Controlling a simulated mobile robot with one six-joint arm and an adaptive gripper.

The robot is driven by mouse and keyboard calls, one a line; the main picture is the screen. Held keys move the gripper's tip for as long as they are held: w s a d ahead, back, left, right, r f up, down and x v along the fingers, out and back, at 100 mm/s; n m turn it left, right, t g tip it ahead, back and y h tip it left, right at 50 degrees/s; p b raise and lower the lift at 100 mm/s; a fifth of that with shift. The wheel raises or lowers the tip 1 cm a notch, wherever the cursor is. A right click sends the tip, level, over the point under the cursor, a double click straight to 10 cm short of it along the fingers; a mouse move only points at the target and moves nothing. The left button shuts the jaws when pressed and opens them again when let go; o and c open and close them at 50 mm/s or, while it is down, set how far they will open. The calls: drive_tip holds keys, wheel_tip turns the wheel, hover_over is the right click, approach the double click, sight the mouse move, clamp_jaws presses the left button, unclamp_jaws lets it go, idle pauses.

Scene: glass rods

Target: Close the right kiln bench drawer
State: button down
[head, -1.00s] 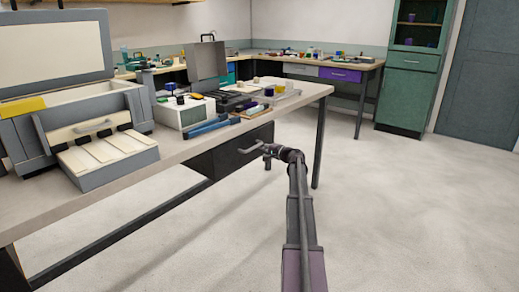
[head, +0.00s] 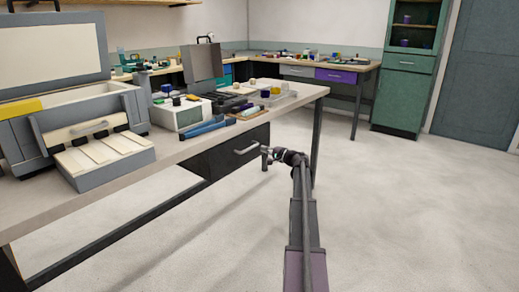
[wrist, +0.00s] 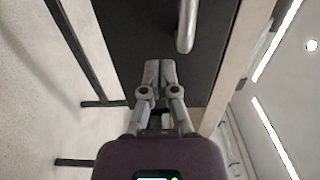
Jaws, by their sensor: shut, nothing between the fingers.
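The kiln bench drawer (head: 228,160) has a dark front under the worktop and a pale bar handle (head: 247,147). Its front looks close under the bench edge, and I cannot tell whether a small gap is left. My gripper (head: 265,150) is just right of the handle in the head view, apart from it. In the wrist view the two fingers (wrist: 160,66) are together and empty, over the dark drawer front (wrist: 135,40). The handle (wrist: 187,28) is beyond the fingertips and to their right there.
The kiln bench top (head: 300,96) carries a kiln (head: 70,110), a white box device (head: 180,115), blue tools (head: 205,129) and trays. A bench leg (head: 317,140) stands behind my arm. A purple drawer (head: 337,75) and green cabinet (head: 403,85) are far back. Open floor lies right.

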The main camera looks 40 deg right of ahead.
drive_tip(key=v, duration=0.9)
drive_tip(key=shift+s, duration=0.4)
drive_tip(key=shift+f, duration=0.1)
drive_tip(key=w+a+f+n+g+y, duration=0.1)
drive_tip(key=a+f+n+g, duration=0.25)
drive_tip(key=a, duration=0.95)
drive_tip(key=w+a+f+n+g+y, duration=0.1)
drive_tip(key=a+f+n+g, duration=0.2)
drive_tip(key=a, duration=1)
drive_tip(key=w+a+f+n+g+y, duration=0.15)
drive_tip(key=a+f+g, duration=0.3)
drive_tip(key=a, duration=0.75)
drive_tip(key=s+a+f+n+g+h, duration=0.3)
drive_tip(key=s+a+f+n+h, duration=0.1)
drive_tip(key=s+a, duration=0.7)
drive_tip(key=s+a+f+n+g+h, duration=0.35)
drive_tip(key=s+a, duration=0.45)
drive_tip(key=a, duration=0.4)
wheel_tip(320, 180, up, 37)
drive_tip(key=p, duration=3.7)
drive_tip(key=shift+r, duration=0.2)
